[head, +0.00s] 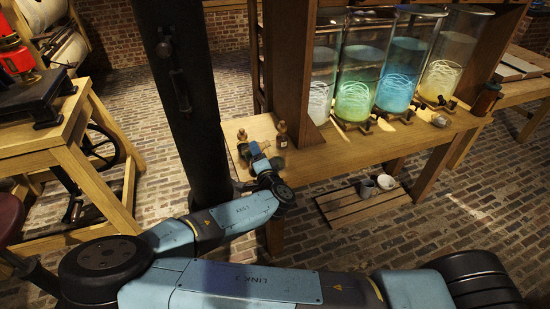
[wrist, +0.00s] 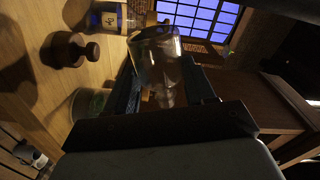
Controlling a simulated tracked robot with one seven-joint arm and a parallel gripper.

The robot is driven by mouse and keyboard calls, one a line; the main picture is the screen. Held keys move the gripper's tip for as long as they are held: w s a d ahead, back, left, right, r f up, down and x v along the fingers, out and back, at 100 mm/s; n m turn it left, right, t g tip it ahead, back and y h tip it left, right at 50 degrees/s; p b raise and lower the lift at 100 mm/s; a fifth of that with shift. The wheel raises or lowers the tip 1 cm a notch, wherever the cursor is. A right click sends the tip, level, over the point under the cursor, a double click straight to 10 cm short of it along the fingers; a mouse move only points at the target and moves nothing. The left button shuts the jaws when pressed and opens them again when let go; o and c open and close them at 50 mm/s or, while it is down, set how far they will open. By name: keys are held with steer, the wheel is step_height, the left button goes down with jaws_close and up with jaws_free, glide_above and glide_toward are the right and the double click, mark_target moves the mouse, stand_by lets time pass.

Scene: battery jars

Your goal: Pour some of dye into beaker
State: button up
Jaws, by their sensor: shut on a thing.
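In the wrist view my gripper (wrist: 165,84) is shut on a clear glass vessel (wrist: 158,56), which stands out between the fingers and looks tilted. I cannot tell its contents or whether it is the dye or the beaker. A greenish glass vessel (wrist: 90,102) stands on the table beside my gripper, partly hidden by it; it may be the beaker. A bottle with a blue and pale label (wrist: 108,18) stands beyond. In the head view my gripper (head: 256,152) is small, over the table's left end, and its grip is unclear there.
A dark brown knobbed object (wrist: 70,50) sits on the wooden table (head: 350,147). A small brown bottle (head: 282,135) stands near a wooden post (head: 287,60). Several big glass jars, one green (head: 355,95), one blue (head: 405,85), stand to the right. Cups (head: 386,182) rest on a low slatted platform.

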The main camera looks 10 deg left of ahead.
steer(key=shift+r+n, duration=0.7)
steer(key=shift+r, duration=0.35)
steer(key=shift+d+n, duration=0.1)
steer(key=shift+n, duration=0.2)
steer(key=shift+w+d+f+n+b, duration=0.15)
steer(key=shift+f+n+b, duration=0.25)
steer(key=shift+n, duration=0.4)
steer(key=shift+w+d+r+n, duration=0.15)
steer(key=shift+r+n, duration=0.3)
steer(key=shift+n, duration=0.45)
steer(key=shift+f+n+b, duration=0.3)
steer(key=shift+n+b, duration=0.1)
steer(key=shift+n, duration=0.2)
steer(key=shift+s+a+n, duration=0.3)
steer(key=shift+a+n, duration=0.05)
steer(key=shift+n, duration=0.55)
steer(key=shift+s+a+f+n+b, duration=0.1)
steer(key=shift+a+f+n+b, duration=0.1)
steer(key=shift+f+n, duration=0.25)
steer(key=shift+s+a+f+n+b, duration=0.1)
steer(key=shift+a+f+n+b, duration=0.1)
steer(key=shift+f+n, duration=0.2)
steer(key=shift+s+a+f+n+b, duration=0.2)
steer(key=shift+a+n+b, duration=0.15)
steer(key=shift+n, duration=0.7)
steer(key=shift+s+a+f+n+b, duration=0.2)
steer(key=shift+a+n+b, duration=0.1)
steer(key=shift+n, duration=0.7)
